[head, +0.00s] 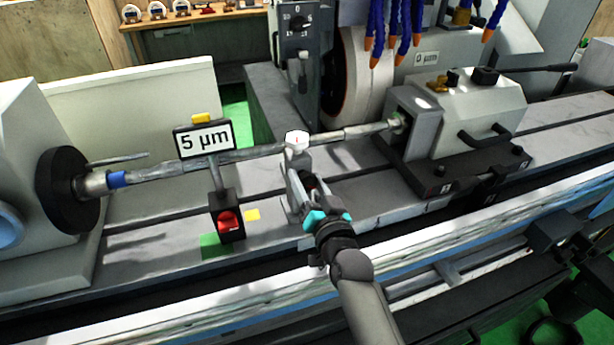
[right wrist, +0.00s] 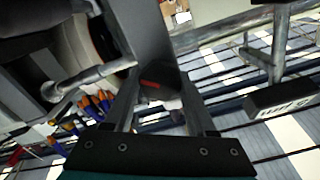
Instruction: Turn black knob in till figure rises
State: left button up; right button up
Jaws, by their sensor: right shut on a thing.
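My right gripper (head: 306,184) reaches up from the front to the steady rest (head: 297,141) under the long shaft (head: 250,152). In the right wrist view, its fingers (right wrist: 158,88) are shut on a dark knob with a red mark (right wrist: 152,85); the fingers partly hide it. The display (head: 205,140) left of the gripper reads "5 µm" and stands on a post with a red button (head: 227,221). My left gripper is out of view.
The workhead chuck (head: 68,188) holds the shaft's left end, and the tailstock (head: 455,120) supports its right end. Blue coolant hoses (head: 398,25) hang at the back. A control panel with a dial (head: 298,25) stands behind the shaft. The table (head: 150,245) is clear left of the display post.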

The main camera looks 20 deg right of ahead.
jog(key=shift+m, duration=0.3)
jog(key=o, duration=1.4)
jog(key=s, duration=1.5)
jog(key=shift+s+d, duration=0.15)
jog(key=shift+d, duration=0.15)
